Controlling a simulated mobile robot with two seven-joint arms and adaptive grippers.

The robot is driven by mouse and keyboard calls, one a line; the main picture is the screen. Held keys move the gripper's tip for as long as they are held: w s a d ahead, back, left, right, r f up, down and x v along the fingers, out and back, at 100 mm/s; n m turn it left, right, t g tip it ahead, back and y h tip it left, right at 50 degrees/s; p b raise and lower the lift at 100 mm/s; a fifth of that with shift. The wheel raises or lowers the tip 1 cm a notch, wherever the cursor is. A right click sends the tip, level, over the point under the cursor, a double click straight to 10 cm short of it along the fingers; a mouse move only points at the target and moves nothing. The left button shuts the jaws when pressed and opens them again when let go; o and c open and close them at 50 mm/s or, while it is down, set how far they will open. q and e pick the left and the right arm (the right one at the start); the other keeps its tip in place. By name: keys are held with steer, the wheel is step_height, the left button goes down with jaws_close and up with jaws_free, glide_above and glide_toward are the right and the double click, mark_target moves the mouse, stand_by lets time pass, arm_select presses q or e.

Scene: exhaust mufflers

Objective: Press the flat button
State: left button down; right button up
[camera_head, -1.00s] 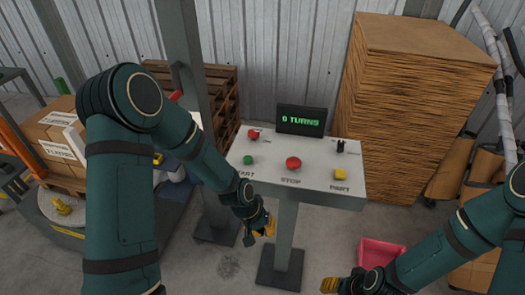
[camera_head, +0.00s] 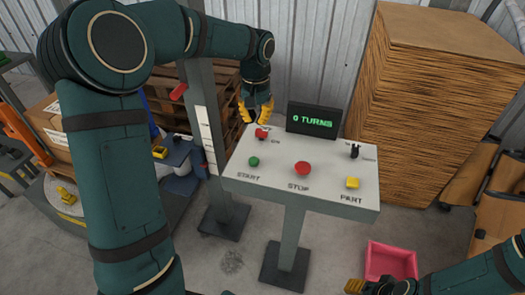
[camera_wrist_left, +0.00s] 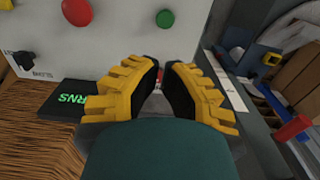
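The grey control panel (camera_head: 320,183) carries a green button (camera_head: 254,161) marked START, a round red button (camera_head: 303,168) marked STOP and a square yellow button (camera_head: 352,183) marked PART. A red switch (camera_head: 262,134) and a black knob (camera_head: 354,151) sit along its back. My left gripper (camera_head: 256,119) is open and empty, just above and behind the red switch. In the left wrist view, the green button (camera_wrist_left: 165,18) and red button (camera_wrist_left: 77,11) lie beyond its parted fingers (camera_wrist_left: 163,76). My right gripper (camera_head: 354,287) is partly cut off at the bottom; its opening is unclear.
A display (camera_head: 313,121) reading "0 TURNS" stands at the panel's back edge. A tall brown stack (camera_head: 435,110) rises behind right. A grey post (camera_head: 205,130) stands left of the panel. A pink bin (camera_head: 391,262) is on the floor.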

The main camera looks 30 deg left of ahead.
mark_target(254, 162)
arm_select(q)
steer(key=shift+s, duration=0.2)
arm_select(e)
steer(key=shift+s, duration=0.15)
arm_select(q)
step_height(254, 162, down, 14)
steer(key=shift+b, duration=1.15)
arm_select(e)
steer(key=shift+s+a+f, duration=0.1)
steer(key=shift+s+f, duration=0.05)
steer(key=shift+f, duration=0.4)
steer(key=shift+s+f, duration=0.15)
steer(key=shift+f, duration=0.4)
